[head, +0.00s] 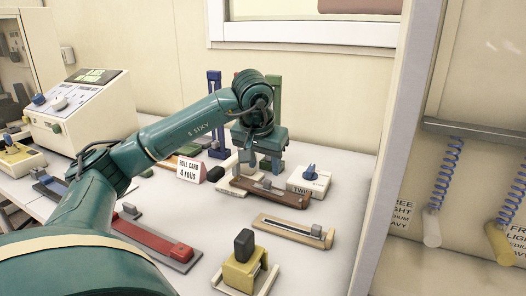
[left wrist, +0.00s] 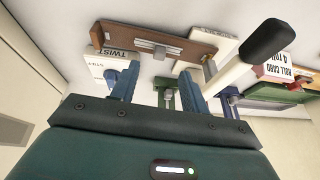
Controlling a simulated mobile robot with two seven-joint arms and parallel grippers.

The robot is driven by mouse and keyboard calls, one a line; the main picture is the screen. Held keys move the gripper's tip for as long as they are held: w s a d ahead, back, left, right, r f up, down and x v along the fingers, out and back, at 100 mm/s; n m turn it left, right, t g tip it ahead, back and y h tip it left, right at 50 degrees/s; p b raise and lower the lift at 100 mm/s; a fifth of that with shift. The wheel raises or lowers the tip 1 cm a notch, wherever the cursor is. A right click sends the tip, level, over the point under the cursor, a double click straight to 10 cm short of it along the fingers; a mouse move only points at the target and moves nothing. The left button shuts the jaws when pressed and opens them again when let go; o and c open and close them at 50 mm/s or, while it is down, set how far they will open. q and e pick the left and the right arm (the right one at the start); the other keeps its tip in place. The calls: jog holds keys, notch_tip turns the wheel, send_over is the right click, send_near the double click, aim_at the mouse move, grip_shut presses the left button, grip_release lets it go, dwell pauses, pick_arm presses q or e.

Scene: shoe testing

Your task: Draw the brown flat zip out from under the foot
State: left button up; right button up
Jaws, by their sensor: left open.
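The brown flat zip (head: 290,198), a long brown bar with a grey slider, lies on the table in front of the green stand (head: 274,95). In the left wrist view the brown flat zip (left wrist: 188,47) lies crosswise beyond my fingers, its slider near its middle. My left gripper (head: 262,166) is open above and behind the bar, with nothing seen between its fingers. Both blue fingers of the left gripper (left wrist: 159,88) show in the wrist view, apart from the bar. The stand's foot is mostly hidden by my gripper, so its contact with the zip cannot be told. My right gripper is not seen.
The white TWIST box (head: 310,181) with a blue knob is close on the right. A black-ended pale bar (left wrist: 268,40) is close to the zip's end. A tan strip (head: 292,231) and yellow clamp (head: 240,270) stand in front. A roll card (head: 190,170) is left.

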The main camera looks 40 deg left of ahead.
aim_at(267, 181)
pick_arm(q)
jog(key=x, duration=0.6)
jog(key=shift+w+a+f+b, duration=0.15)
jog(key=shift+w+f+b, duration=0.15)
jog(key=shift+f, duration=0.25)
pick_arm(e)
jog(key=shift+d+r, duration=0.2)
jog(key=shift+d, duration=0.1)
pick_arm(q)
jog(key=shift+c, duration=0.2)
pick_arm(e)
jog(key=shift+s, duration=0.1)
pick_arm(q)
jog(key=c, duration=0.6)
grip_shut()
jog(key=shift+r+p, duration=0.3)
jog(key=shift+p, duration=0.15)
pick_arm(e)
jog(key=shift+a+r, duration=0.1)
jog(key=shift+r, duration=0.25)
